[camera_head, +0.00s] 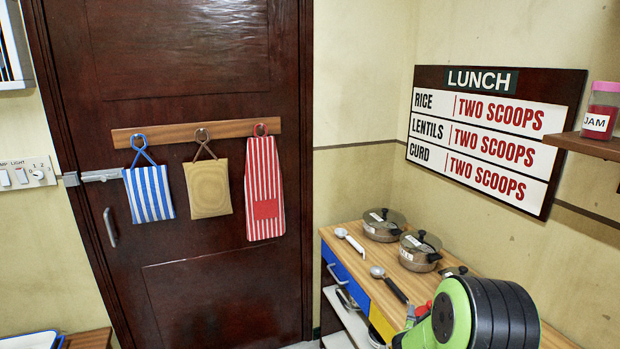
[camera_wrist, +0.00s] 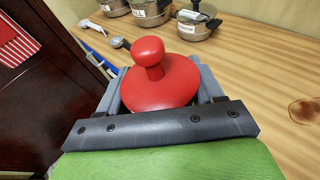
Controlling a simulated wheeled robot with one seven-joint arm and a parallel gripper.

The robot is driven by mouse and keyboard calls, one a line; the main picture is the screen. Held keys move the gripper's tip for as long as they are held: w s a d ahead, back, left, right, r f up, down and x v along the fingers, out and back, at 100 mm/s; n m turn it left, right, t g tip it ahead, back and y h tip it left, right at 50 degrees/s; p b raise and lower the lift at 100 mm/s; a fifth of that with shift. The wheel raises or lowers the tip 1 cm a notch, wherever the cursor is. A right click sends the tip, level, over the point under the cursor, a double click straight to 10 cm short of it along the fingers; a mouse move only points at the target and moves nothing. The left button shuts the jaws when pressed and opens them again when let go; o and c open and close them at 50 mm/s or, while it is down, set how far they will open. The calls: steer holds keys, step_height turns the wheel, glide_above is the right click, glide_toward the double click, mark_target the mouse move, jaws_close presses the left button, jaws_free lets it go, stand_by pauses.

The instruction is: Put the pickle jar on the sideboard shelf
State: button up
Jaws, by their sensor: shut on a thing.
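A red round lid with a knob (camera_wrist: 160,85) fills the middle of the wrist view, between the grey fingers of my gripper (camera_wrist: 160,98). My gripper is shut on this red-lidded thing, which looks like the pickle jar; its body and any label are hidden. A bit of red (camera_head: 422,310) shows beside my green and black wrist in the head view. The sideboard (camera_head: 358,238) has a wooden top, blue and yellow fronts and a white lower shelf (camera_head: 345,318), mostly cut off by the frame. The jar appears above or near the wooden top; contact cannot be told.
Lidded pots (camera_head: 384,225) and two ladles (camera_head: 388,283) occupy the sideboard's far part. A wall shelf (camera_head: 590,146) at the right bears a jam jar (camera_head: 600,110). The brown door (camera_head: 200,270) with hanging cloths stands left. Bare wood (camera_wrist: 255,90) shows right of the lid.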

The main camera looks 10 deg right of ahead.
steer(key=w+a+r+n+t+y+p, duration=0.1)
steer(key=a+r+n+y, duration=0.2)
steer(key=a, duration=0.9)
steer(key=w+a+r+n+t+y+p, duration=0.1)
steer(key=w+a+r+n+y+p, duration=0.1)
steer(key=a, duration=1)
steer(key=r+n+y, duration=0.1)
steer(key=n+y, duration=0.1)
steer(key=y, duration=0.1)
steer(key=shift+w+r+t, duration=0.15)
steer(key=shift+r+t, duration=0.05)
steer(key=shift+t, duration=0.1)
